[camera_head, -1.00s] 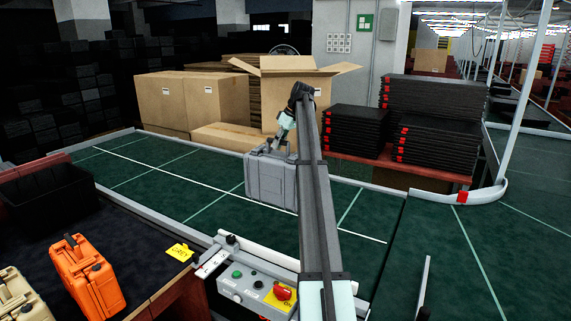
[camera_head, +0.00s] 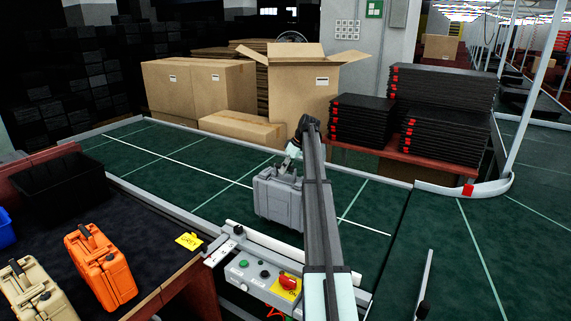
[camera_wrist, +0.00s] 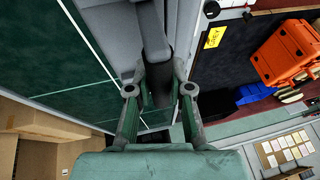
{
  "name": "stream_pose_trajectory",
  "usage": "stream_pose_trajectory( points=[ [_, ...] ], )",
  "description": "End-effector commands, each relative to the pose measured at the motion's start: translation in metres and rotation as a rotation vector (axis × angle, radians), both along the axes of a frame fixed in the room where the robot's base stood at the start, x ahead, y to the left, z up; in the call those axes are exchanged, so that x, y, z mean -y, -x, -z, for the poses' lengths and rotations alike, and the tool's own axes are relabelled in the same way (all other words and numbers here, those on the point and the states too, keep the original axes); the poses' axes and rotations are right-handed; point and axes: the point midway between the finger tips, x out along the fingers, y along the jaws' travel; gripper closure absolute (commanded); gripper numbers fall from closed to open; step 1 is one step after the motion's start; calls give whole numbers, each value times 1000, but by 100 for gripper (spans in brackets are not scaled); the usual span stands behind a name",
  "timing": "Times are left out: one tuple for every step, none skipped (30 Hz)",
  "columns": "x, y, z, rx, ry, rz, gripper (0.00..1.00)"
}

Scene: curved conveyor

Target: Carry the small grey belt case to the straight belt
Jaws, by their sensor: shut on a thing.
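The small grey case (camera_head: 278,200) hangs upright from my gripper (camera_head: 290,160) in the head view, over the green straight belt (camera_head: 215,187). Whether its underside touches the belt cannot be told. In the wrist view my gripper (camera_wrist: 158,92) is shut on the dark handle of the grey case (camera_wrist: 118,35). The case body reaches up out of that picture, with the green belt (camera_wrist: 60,75) below it on the left. My arm covers the right edge of the case in the head view.
A control box (camera_head: 262,275) with a red switch stands at the belt's near edge. An orange case (camera_head: 100,265), a beige case (camera_head: 38,295) and a black bin (camera_head: 62,185) are on the left table. Cardboard boxes (camera_head: 200,88) and black tray stacks (camera_head: 437,105) stand behind the belt.

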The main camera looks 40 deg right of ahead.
Motion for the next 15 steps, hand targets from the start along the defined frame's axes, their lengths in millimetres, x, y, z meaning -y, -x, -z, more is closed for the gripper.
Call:
stream_pose_trajectory(
  points=[
    [0,0,0,2,0,-1,100],
    [0,0,2,2,0,-1,100],
    [-1,0,6,2,-1,-1,100],
    [-1,1,9,1,-1,-1,100],
    [-1,1,13,1,-1,-1,100],
    [-1,0,18,1,-2,-1,100],
    [-1,0,22,1,-1,-1,100],
    [-1,0,25,2,-1,-1,100],
    [-1,0,29,2,-1,-1,100],
    [-1,0,32,2,-1,-1,100],
    [-1,0,35,2,-2,0,100],
    [-1,0,37,2,-1,-1,100],
    [-1,0,38,2,-1,-1,100],
    [0,0,38,2,-1,-1,100],
    [0,0,39,2,0,-1,100]
  ],
)
